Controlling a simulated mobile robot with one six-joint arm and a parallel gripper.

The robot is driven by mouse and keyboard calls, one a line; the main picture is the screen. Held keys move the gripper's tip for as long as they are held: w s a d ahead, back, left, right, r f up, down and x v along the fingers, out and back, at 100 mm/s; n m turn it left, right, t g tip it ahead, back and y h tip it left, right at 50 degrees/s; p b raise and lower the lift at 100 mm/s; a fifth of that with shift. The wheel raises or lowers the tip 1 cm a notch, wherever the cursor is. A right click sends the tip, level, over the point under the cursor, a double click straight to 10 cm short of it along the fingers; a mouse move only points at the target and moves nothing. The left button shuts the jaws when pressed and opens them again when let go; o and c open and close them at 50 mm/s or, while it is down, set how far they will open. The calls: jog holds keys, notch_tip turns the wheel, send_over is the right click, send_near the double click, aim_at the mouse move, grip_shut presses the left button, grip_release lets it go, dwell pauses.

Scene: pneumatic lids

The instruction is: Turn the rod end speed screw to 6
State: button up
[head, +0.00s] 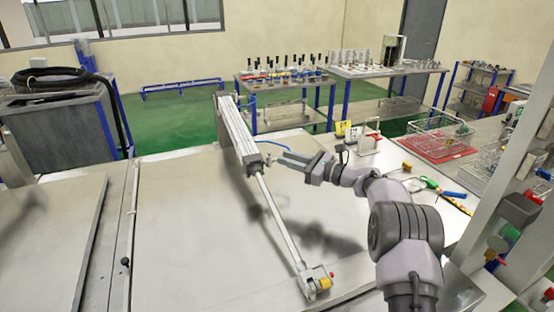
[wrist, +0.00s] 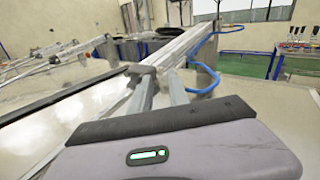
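The pneumatic cylinder (head: 238,130) is a long silver body on the metal table. Its rod (head: 280,222) extends toward the front to an end block (head: 316,282) with yellow and red parts. The cylinder also shows in the wrist view (wrist: 186,48), with its rod-end cap (wrist: 139,69) ahead of the fingers. My gripper (head: 281,158) is just right of the rod-end cap in the head view. In the wrist view its two fingers (wrist: 158,92) stand apart with nothing visible between them. The speed screw and its scale are too small to tell.
A blue air hose (wrist: 207,75) curves beside the cylinder on the right. A wire basket (head: 436,135), a yellow block (head: 342,128) and hand tools (head: 440,187) lie on the right side of the table. The table left of the rod is clear.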

aim_at(269, 153)
jog(key=x, duration=0.4)
jog(key=shift+w+a, duration=0.1)
jog(key=shift+a, duration=0.15)
jog(key=shift+c, duration=0.2)
grip_shut()
jog(key=shift+b, duration=0.4)
